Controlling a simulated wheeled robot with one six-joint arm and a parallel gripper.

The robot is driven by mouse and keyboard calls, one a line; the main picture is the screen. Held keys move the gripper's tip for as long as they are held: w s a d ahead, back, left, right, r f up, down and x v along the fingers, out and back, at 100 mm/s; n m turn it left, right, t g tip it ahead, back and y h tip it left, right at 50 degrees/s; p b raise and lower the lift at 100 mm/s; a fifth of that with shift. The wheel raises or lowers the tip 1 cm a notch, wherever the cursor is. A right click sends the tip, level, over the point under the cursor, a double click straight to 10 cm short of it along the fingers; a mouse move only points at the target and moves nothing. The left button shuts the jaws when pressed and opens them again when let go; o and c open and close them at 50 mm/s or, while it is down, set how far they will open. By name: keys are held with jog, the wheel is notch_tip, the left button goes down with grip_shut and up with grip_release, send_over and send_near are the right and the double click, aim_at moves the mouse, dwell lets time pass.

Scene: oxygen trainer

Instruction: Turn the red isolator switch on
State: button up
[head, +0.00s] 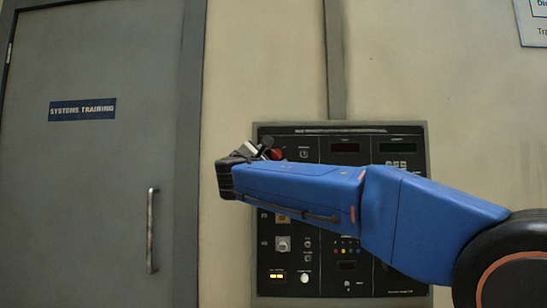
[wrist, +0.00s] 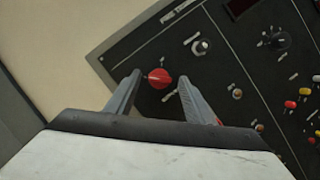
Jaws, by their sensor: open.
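The red isolator switch (wrist: 160,78) is a red rotary knob on the black control panel (wrist: 128,52). In the wrist view it lies between the two fingertips of my gripper (wrist: 158,84), nearer the left one. My gripper is open, with a finger on each side of the knob. I cannot tell whether the fingers touch it. In the head view the red knob (head: 276,154) shows just right of my gripper (head: 262,150), at the panel's upper left. My blue arm hides the middle of the panel.
The panel also carries a silver knob (wrist: 202,46), a black knob (wrist: 277,40) and several coloured buttons. Dark displays (head: 345,147) sit along its top. A grey door (head: 95,190) with a vertical handle (head: 151,230) is at the left. A bare wall lies around the panel.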

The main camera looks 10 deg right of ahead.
jog(key=shift+w, duration=0.1)
jog(key=c, duration=1)
jog(key=shift+c, duration=0.2)
jog(key=shift+m+g, duration=0.3)
jog(key=shift+m, duration=0.2)
jog(key=m+g, duration=0.1)
jog(key=m, duration=0.2)
jog(key=shift+a+r, duration=0.1)
jog(key=shift+r, duration=0.05)
jog(key=m+g, duration=0.2)
jog(key=m, duration=0.3)
jog(key=shift+r, duration=0.15)
jog(key=m, duration=0.1)
jog(key=m+g+y, duration=0.1)
jog(key=m, duration=0.2)
jog(key=shift+r+m+y, duration=0.25)
jog(key=shift+m+y, duration=0.05)
jog(key=shift+m, duration=0.1)
jog(key=shift+r+m+g+y, duration=0.1)
jog(key=shift+m+g+y, duration=0.3)
jog(key=shift+m+y, duration=0.8)
jog(key=shift+m, duration=0.5)
